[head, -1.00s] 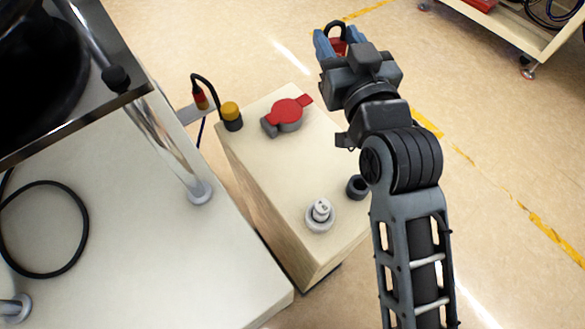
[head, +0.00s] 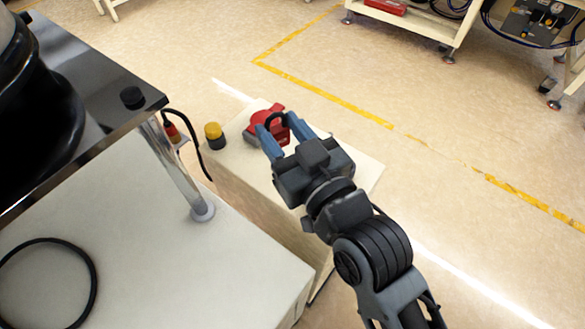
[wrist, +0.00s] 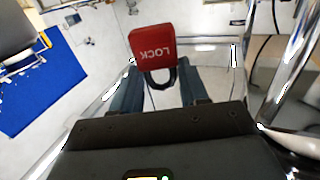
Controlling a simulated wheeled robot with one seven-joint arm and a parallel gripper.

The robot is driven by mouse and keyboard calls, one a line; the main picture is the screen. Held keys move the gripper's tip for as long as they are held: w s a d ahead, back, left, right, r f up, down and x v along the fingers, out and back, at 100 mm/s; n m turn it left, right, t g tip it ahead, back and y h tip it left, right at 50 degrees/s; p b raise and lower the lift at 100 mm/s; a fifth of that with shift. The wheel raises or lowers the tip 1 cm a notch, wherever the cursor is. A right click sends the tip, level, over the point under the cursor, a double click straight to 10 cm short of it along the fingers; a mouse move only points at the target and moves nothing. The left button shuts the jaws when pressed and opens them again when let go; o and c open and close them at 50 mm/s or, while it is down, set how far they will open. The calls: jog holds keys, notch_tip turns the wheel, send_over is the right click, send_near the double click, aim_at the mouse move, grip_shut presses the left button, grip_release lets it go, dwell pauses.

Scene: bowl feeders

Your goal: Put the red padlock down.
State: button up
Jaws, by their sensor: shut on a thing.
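The red padlock (wrist: 152,46) shows in the wrist view with upside-down "LOCK" lettering. Its dark shackle sits between my two blue fingers. My gripper (head: 284,134) is shut on the padlock, which shows in the head view as a red patch (head: 280,133) between the fingertips. In that view my gripper overlaps the top of the cream box (head: 345,162), close to the red-and-grey rotary switch (head: 262,117). I cannot tell how high the padlock hangs or whether it touches the switch. My arm hides the box's near part.
A yellow-capped button (head: 214,134) stands on the box's left corner, next to a black cable. A cream bench with a chrome post (head: 180,170) and dark plate is at left. Open floor with yellow tape lies behind and right. A cart (head: 425,22) stands at the back.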

aim_at(279, 140)
jog(key=s, duration=0.1)
jog(key=s+d+f, duration=0.1)
jog(key=s+f, duration=0.1)
jog(key=shift+d+f, duration=0.15)
jog(key=shift+d, duration=0.15)
jog(key=shift+f, duration=1.95)
jog(key=shift+s+d+f+b, duration=0.1)
jog(key=shift+s+f+b, duration=0.05)
jog(key=shift+f+b, duration=0.75)
jog(key=o, duration=1.2)
jog(key=shift+c, duration=0.2)
jog(key=shift+d, duration=0.1)
jog(key=shift+r+p, duration=0.5)
jog(key=shift+p, duration=0.15)
jog(key=b+v, duration=0.1)
jog(key=v, duration=1)
jog(key=shift+s+r, duration=0.35)
jog(key=shift+s, duration=0.05)
